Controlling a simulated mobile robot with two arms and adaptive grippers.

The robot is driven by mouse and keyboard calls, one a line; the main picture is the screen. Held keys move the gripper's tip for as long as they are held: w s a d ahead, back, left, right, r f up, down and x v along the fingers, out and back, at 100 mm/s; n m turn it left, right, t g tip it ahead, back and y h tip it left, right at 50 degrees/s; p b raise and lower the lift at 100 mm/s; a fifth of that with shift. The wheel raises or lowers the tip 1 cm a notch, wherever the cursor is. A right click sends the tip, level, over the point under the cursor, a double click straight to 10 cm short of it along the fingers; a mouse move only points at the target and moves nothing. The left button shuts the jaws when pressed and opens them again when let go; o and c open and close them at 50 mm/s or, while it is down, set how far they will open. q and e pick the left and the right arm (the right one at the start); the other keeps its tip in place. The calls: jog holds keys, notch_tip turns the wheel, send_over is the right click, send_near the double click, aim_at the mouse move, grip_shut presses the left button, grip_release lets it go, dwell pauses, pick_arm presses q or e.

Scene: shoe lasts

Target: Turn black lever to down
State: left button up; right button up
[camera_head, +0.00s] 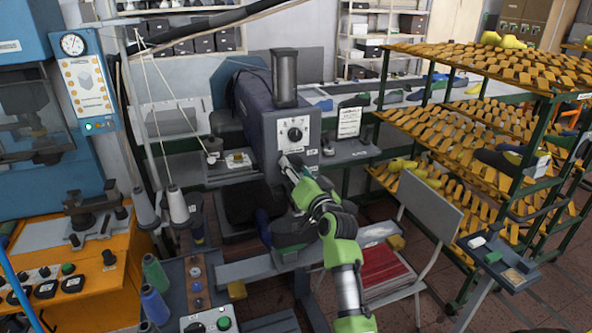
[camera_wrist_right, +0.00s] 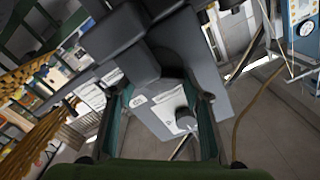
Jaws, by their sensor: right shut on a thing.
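The grey machine (camera_head: 274,134) stands in the middle of the head view, with a round dial (camera_head: 295,134) on a white plate on its front. My right gripper (camera_head: 288,164) is at the lower part of that front, just below the dial. It is shut on the black lever, which the fingers mostly hide in the head view. In the right wrist view the two fingers (camera_wrist_right: 158,122) stand on either side of a dark block (camera_wrist_right: 172,62), and the dial (camera_wrist_right: 187,118) shows beyond them. The lever's exact angle cannot be told. My left gripper is not in view.
A chair (camera_head: 430,212) is close to my right forearm. An orange bench (camera_head: 100,265) and thread cones (camera_head: 178,205) are at the left.

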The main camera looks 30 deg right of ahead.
jog(key=shift+f, duration=0.1)
jog(key=o, duration=1.1)
jog(key=v, duration=1.2)
